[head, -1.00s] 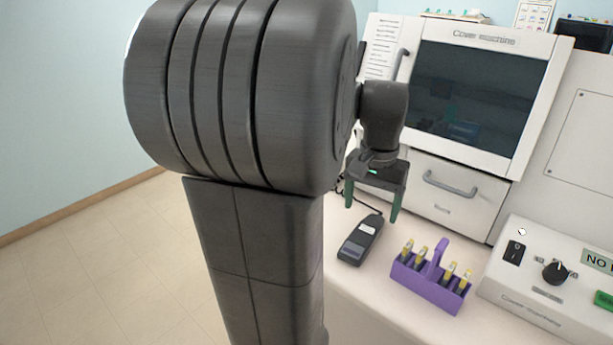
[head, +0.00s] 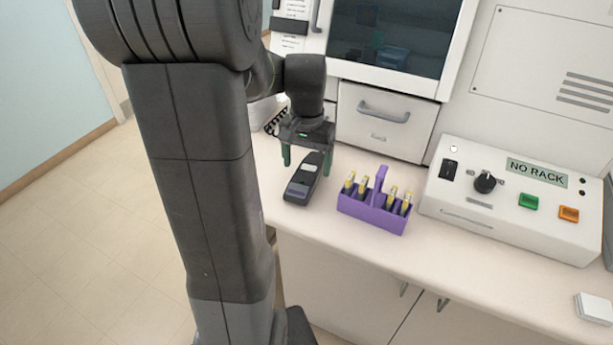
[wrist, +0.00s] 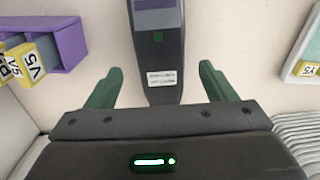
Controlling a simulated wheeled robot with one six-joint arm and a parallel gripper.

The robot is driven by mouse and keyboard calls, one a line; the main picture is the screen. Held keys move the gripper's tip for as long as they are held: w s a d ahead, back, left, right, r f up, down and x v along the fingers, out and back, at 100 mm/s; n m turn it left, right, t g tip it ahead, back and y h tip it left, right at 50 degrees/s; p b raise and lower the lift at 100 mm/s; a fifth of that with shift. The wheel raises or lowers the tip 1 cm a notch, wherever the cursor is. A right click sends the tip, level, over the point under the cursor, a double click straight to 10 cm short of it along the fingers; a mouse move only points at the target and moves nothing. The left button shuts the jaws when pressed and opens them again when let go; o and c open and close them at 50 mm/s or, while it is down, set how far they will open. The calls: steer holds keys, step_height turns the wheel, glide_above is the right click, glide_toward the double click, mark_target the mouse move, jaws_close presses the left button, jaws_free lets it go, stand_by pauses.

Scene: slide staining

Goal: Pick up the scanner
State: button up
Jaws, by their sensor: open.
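The scanner (head: 303,183) is a dark grey handheld device lying on the white counter, left of the purple rack. In the wrist view the scanner (wrist: 160,55) points down between my fingers, with a screen, a green button and a white label. My gripper (head: 306,165) is open above the scanner's far end, with one green finger on each side. In the wrist view my gripper (wrist: 158,88) has a clear gap between each finger and the scanner. I cannot tell how high the fingertips are above the counter.
A purple rack (head: 372,214) with several yellow-capped vials stands close to the right of the scanner. A control box (head: 520,205) marked NO RACK stands further right. The machine's drawer (head: 385,118) is behind. A coiled black cord (head: 275,122) lies behind my gripper.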

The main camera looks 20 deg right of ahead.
mark_target(307, 172)
steer(key=shift+w+f, duration=0.1)
steer(key=shift+f, duration=1.4)
steer(key=c, duration=1.2)
steer(key=shift+r, duration=0.15)
